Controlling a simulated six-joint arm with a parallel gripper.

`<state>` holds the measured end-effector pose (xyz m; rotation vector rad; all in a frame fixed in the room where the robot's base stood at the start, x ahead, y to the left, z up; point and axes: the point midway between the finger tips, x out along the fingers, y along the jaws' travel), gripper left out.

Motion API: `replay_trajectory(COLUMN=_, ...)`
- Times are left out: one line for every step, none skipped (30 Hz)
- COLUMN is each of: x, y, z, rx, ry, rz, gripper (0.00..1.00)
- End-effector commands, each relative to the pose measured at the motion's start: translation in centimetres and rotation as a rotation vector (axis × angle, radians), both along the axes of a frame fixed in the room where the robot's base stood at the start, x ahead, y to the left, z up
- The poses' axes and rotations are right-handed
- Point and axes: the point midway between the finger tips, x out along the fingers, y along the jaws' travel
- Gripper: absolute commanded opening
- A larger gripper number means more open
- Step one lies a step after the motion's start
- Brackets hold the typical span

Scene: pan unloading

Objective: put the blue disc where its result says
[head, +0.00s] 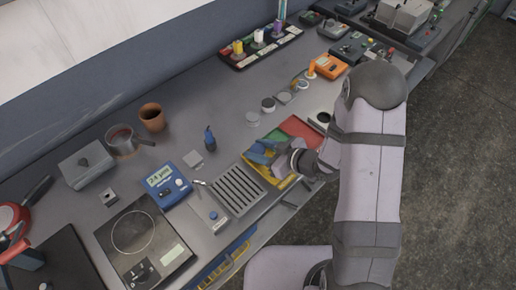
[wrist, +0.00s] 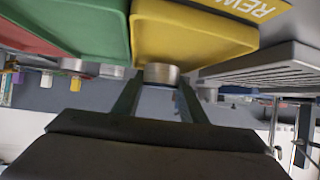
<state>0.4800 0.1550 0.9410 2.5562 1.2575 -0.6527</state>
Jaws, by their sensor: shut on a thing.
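My gripper (head: 260,155) is over the yellow tray at the bench's front edge. In the wrist view its two dark fingers (wrist: 158,90) are shut on a short, round, silver-sided disc (wrist: 161,72). A bluish face shows faintly below its rim; I take it for the blue disc. The yellow tray (wrist: 190,35) is close to the disc; whether they touch is unclear. A blue meter (head: 166,186) has a lit display, too small to read surely.
A slotted grey rack (head: 238,190) stands left of the trays. A blue bottle-like item (head: 210,140), several small round pieces (head: 268,104) and an orange device (head: 330,67) are behind. A brown pot (head: 152,117) and a black plate device (head: 145,245) lie left.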

Motion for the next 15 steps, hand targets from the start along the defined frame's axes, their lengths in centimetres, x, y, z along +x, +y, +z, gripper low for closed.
replay_trajectory(x=0.04, y=0.0, z=0.09, rx=0.0, ry=-0.001, rz=0.0, gripper=0.12)
replay_trajectory(x=0.01, y=0.0, z=0.05, rx=0.0, ry=0.0, rz=0.0, gripper=0.45)
replay_trajectory(x=0.01, y=0.0, z=0.05, rx=0.0, ry=0.0, rz=0.0, gripper=0.55)
replay_trajectory(x=0.01, y=0.0, z=0.05, rx=0.0, ry=0.0, rz=0.0, gripper=0.57)
replay_trajectory(x=0.01, y=0.0, z=0.05, rx=0.0, ry=0.0, rz=0.0, gripper=0.57)
replay_trajectory(x=0.01, y=0.0, z=0.05, rx=0.0, ry=0.0, rz=0.0, gripper=0.57)
replay_trajectory(x=0.01, y=0.0, z=0.05, rx=0.0, ry=0.0, rz=0.0, gripper=0.57)
replay_trajectory(x=0.01, y=0.0, z=0.05, rx=0.0, ry=0.0, rz=0.0, gripper=0.57)
replay_trajectory(x=0.01, y=0.0, z=0.05, rx=0.0, ry=0.0, rz=0.0, gripper=0.57)
replay_trajectory(x=0.01, y=0.0, z=0.05, rx=0.0, ry=0.0, rz=0.0, gripper=0.57)
replay_trajectory(x=0.01, y=-0.01, z=0.06, rx=0.0, ry=0.0, rz=0.0, gripper=0.57)
replay_trajectory(x=0.01, y=0.0, z=0.09, rx=0.0, ry=0.0, rz=0.0, gripper=0.57)
replay_trajectory(x=0.01, y=0.0, z=0.14, rx=0.0, ry=0.0, rz=0.0, gripper=0.57)
replay_trajectory(x=0.01, y=0.0, z=0.21, rx=0.0, ry=0.0, rz=0.0, gripper=0.57)
replay_trajectory(x=0.01, y=0.0, z=0.37, rx=0.0, ry=0.0, rz=0.0, gripper=0.57)
